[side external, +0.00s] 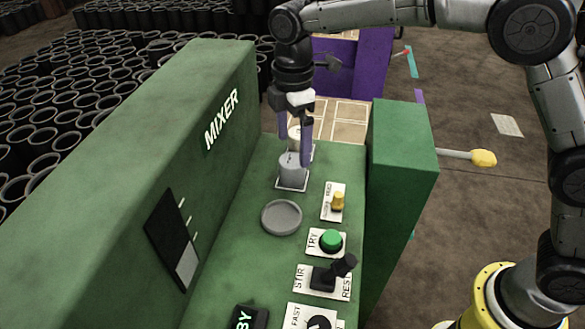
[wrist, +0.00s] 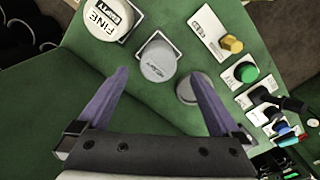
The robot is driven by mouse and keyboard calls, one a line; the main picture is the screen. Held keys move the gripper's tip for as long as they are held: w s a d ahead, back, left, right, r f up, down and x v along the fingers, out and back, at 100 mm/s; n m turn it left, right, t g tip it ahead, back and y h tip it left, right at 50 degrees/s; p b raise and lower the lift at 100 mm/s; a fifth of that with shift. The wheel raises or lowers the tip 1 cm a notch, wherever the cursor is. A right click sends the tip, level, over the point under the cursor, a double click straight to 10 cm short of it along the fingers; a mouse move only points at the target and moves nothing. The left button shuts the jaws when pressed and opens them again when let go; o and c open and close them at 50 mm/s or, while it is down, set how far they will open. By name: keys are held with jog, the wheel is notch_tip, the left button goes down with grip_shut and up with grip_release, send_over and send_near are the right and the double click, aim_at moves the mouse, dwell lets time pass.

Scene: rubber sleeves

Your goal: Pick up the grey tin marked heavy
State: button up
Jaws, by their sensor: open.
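The grey tin marked heavy (side external: 292,170) stands upright on a white-outlined square on the green deck of the mixer. In the wrist view the grey tin (wrist: 157,62) shows its lettered lid just ahead of the fingertips, between their lines. My gripper (side external: 295,152) is open and empty, pointing down over the tin. In the wrist view my gripper (wrist: 160,74) has its two purple fingers spread wide. I cannot tell how far above the lid the tips are.
A whitish tin marked fine (wrist: 108,20) stands close behind the grey tin. A round grey dish (side external: 281,217) lies in front. A yellow knob (side external: 337,201), a green button (side external: 331,240) and a black lever (side external: 333,272) line the right. Green walls flank the deck, one lettered mixer (side external: 221,119).

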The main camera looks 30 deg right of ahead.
aim_at(292, 160)
jog(key=shift+w+f, duration=0.15)
jog(key=shift+f, duration=3.4)
jog(key=shift+r, duration=0.1)
grip_shut()
